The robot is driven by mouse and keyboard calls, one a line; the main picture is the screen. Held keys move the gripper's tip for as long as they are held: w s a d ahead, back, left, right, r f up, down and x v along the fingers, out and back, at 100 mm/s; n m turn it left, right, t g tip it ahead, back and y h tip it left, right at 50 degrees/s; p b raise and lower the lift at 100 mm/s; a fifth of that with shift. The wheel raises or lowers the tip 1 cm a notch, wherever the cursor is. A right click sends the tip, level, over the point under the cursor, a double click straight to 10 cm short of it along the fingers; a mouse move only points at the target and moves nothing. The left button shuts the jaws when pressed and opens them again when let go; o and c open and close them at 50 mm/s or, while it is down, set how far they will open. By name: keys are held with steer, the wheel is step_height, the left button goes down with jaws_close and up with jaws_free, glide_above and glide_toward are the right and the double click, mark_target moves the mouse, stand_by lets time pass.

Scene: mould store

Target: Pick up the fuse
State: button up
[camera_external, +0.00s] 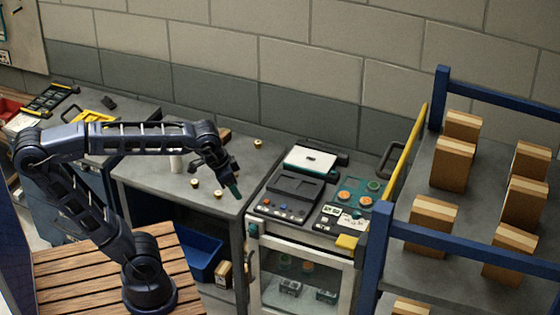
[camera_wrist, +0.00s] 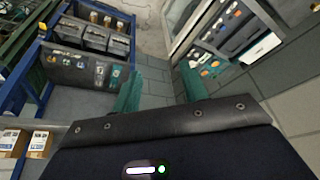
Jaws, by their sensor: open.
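Several small pale-and-dark pieces lie on the grey bench top (camera_external: 150,180). One small piece (camera_external: 258,143) is toward the back right, and two others, a left one (camera_external: 194,183) and a right one (camera_external: 217,194), are nearer the front edge. They are too small for me to tell which is the fuse. My gripper (camera_external: 235,190) hangs over the right front part of the bench, just right of the front pieces. In the wrist view its two teal fingers (camera_wrist: 160,88) are apart with nothing between them; no fuse is recognisable there.
A machine with buttons and a glass door (camera_external: 303,265) adjoins on the right. A blue-framed shelf (camera_external: 440,150) holds several cartons. A blue bin (camera_external: 203,258) sits under the bench.

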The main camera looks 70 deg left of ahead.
steer(key=w+d+r+m+g, duration=0.1)
steer(key=w+d+r, duration=0.2)
steer(key=w+d, duration=0.6)
steer(key=w+d+r+m, duration=0.2)
steer(key=w+d+r, duration=0.2)
steer(key=w+d, duration=0.55)
steer(key=w+d+f, duration=0.2)
steer(key=w+d, duration=0.4)
steer(key=d, duration=0.1)
steer(key=w+d+f+m+g+h, duration=0.1)
steer(key=w+d, duration=0.5)
steer(key=d, duration=0.1)
steer(key=w+d+f+m, duration=0.1)
steer(key=w+d+f, duration=0.1)
steer(key=w+d, duration=0.4)
steer(key=shift+w+d+f+g+h, duration=0.2)
steer(key=shift+d+f+g+h, duration=0.1)
steer(key=shift+d+f+h, duration=0.1)
steer(key=w+d+m+t+h, duration=0.1)
steer(key=w+d+m+t, duration=0.1)
steer(key=w+d, duration=0.6)
steer(key=shift+s+d+x, duration=0.2)
steer(key=shift+x, duration=0.9)
steer(key=shift+s+d+x, duration=0.15)
steer(key=shift+s+x, duration=0.05)
steer(key=shift+x, duration=0.9)
steer(key=shift+s+d+x, duration=0.15)
steer(key=shift+d+x, duration=0.05)
steer(key=shift+x, duration=0.9)
jaws_close()
